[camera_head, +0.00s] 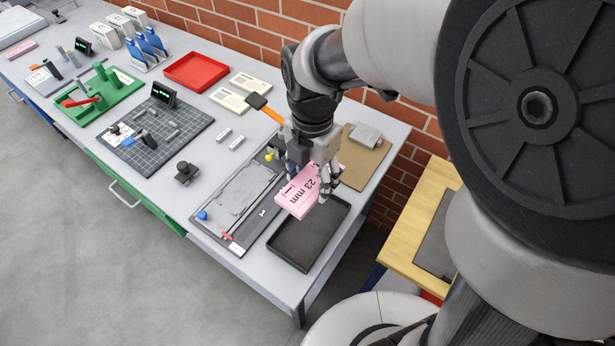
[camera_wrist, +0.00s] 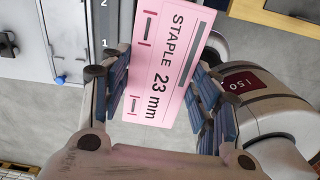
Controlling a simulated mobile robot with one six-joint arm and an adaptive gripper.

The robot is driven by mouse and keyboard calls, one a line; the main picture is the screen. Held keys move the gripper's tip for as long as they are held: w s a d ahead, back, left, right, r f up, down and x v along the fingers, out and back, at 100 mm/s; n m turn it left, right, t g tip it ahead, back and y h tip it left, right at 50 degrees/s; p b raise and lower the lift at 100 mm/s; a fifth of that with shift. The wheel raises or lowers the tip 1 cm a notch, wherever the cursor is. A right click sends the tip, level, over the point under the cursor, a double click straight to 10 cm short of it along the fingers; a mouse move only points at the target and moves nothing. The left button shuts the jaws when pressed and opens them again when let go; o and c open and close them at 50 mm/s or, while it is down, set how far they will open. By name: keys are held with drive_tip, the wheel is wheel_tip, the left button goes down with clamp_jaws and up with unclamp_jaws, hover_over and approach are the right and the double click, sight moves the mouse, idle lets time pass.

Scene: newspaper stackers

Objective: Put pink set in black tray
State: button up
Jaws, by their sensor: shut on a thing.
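The pink set (camera_head: 299,192) is a pink block marked "23 mm". In the wrist view the pink set (camera_wrist: 168,62) also reads "STAPLE 23 mm" and sits between the two finger pads. My gripper (camera_head: 316,182) is shut on it and holds it above the table, at the upper left end of the black tray. The black tray (camera_head: 308,243) is a shallow dark tray near the table's right front corner. Its visible floor is empty, and its far end is partly hidden by the pink set and my gripper.
A grey fixture board (camera_head: 238,200) with a blue knob lies just left of the tray. A brown board (camera_head: 362,158) with a grey block lies behind it. A black knob-like part (camera_head: 186,172) stands further left. A red tray (camera_head: 196,71) is at the back. A wooden table (camera_head: 415,215) stands at the right.

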sight(310, 228)
drive_tip(key=shift+s+a+n, duration=0.1)
drive_tip(key=shift+a+n, duration=0.05)
drive_tip(key=shift+n, duration=0.25)
wheel_tip(310, 228, down, 20)
drive_tip(key=b, duration=0.7)
drive_tip(key=shift+r, duration=0.15)
drive_tip(key=shift+f, duration=0.2)
drive_tip(key=o, duration=0.8)
drive_tip(key=shift+o, duration=0.7)
drive_tip(key=shift+r, duration=0.1)
